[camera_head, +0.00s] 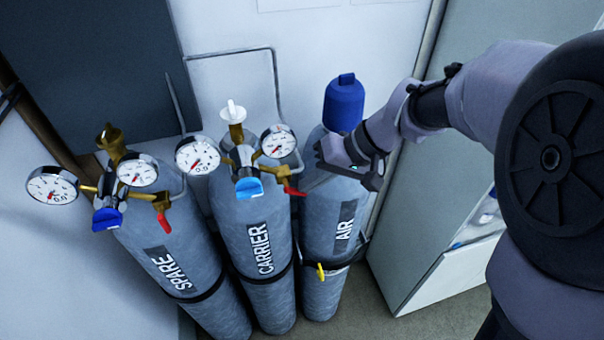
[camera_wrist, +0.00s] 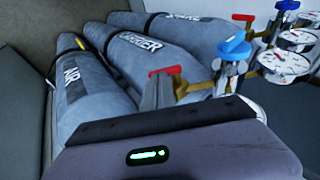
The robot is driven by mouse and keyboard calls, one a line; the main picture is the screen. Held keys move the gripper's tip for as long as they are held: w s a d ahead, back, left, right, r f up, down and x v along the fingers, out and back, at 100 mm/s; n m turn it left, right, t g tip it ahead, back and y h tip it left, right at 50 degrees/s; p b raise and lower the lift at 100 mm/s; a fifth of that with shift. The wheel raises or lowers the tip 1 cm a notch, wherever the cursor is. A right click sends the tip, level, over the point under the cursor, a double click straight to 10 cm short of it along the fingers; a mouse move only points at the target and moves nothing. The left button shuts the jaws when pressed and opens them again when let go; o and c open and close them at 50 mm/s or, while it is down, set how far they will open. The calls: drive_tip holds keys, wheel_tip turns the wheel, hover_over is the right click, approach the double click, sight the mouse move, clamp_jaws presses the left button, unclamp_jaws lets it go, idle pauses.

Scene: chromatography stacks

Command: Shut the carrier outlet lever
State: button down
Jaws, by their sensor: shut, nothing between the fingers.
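The carrier cylinder (camera_head: 267,285) is the middle one of three grey cylinders and bears a CARRIER label. Its brass regulator has a blue knob (camera_head: 249,188) and two round gauges. The red outlet lever (camera_head: 295,191) is on the regulator's right side and points to the right in the head view. In the wrist view, the red lever (camera_wrist: 166,71) lies just beyond the fingertips. My gripper (camera_head: 308,184) is shut and empty, reaching in from the right above the air cylinder. Its fingers (camera_wrist: 157,93) are close to the lever; I cannot tell whether they touch.
The spare cylinder (camera_head: 180,265) at left has its own regulator and a red lever (camera_head: 164,222) pointing down. The air cylinder (camera_head: 326,225) at right wears a blue cap (camera_head: 344,103). A pale cabinet (camera_head: 425,205) stands to the right. A wall is behind the cylinders.

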wheel_tip(320, 180, down, 4)
drive_tip(key=y+b, duration=0.4)
drive_tip(key=b, duration=0.1)
drive_tip(key=m+g+y+b, duration=0.1)
drive_tip(key=y+b, duration=0.3)
drive_tip(key=b, duration=0.1)
drive_tip(key=shift+r+m, duration=0.2)
drive_tip(key=shift+m, duration=0.1)
